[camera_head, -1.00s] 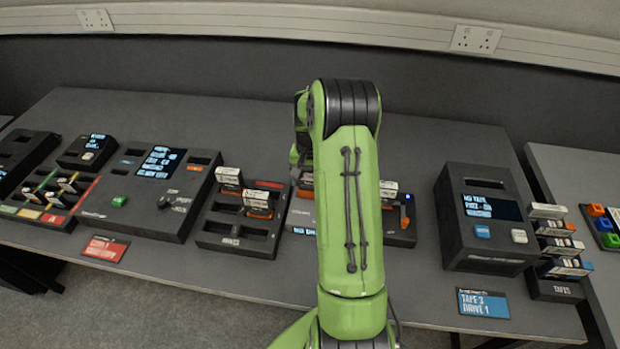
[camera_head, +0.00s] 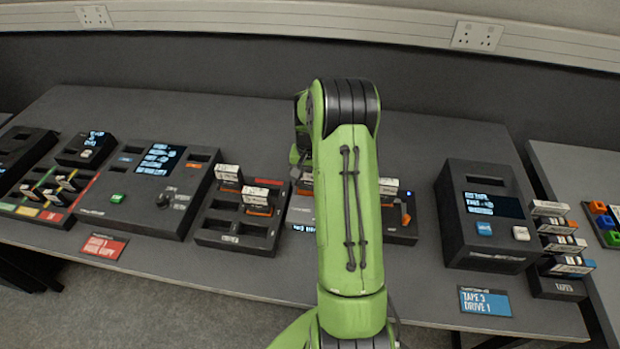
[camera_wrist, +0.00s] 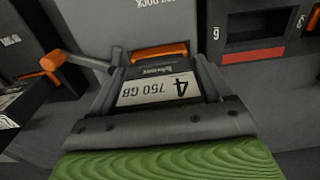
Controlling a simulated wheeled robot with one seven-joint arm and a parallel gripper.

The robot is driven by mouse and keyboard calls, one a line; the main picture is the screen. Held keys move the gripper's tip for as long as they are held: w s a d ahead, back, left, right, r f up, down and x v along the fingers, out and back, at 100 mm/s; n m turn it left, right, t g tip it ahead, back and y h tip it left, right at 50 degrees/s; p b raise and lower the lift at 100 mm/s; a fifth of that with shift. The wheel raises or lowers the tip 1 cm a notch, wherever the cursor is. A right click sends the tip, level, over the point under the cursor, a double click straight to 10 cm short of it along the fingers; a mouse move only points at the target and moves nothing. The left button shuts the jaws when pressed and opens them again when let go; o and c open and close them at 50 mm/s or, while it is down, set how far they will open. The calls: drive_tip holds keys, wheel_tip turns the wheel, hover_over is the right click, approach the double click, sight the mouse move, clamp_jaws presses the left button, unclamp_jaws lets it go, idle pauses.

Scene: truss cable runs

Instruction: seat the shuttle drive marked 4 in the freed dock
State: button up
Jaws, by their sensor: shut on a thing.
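In the wrist view, the shuttle drive marked 4 (camera_wrist: 158,90), with a white "750 GB" label and an orange strip, is between the fingers of my gripper (camera_wrist: 155,78). My gripper is shut on it. An orange-tipped lever (camera_wrist: 55,62) is left of the drive. In the head view, the dock unit (camera_head: 400,232) with its orange lever (camera_head: 405,215) is partly behind my arm, which hides my gripper.
A drive rack (camera_head: 228,247) with white-labelled drives stands left of the dock unit. A tape drive (camera_head: 485,250) and a tape stack (camera_head: 558,285) stand to the right. In the wrist view, a numbered slot with a red strip (camera_wrist: 253,56) is at right. The table behind the units is clear.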

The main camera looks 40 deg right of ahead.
drive_tip(key=shift+f+b, duration=0.4)
drive_tip(key=shift+f, duration=0.2)
drive_tip(key=o, duration=1.2)
drive_tip(key=shift+r, duration=0.15)
wheel_tip(320, 180, up, 7)
drive_tip(key=p, duration=0.6)
drive_tip(key=shift+r, duration=0.2)
drive_tip(key=shift+f, duration=0.1)
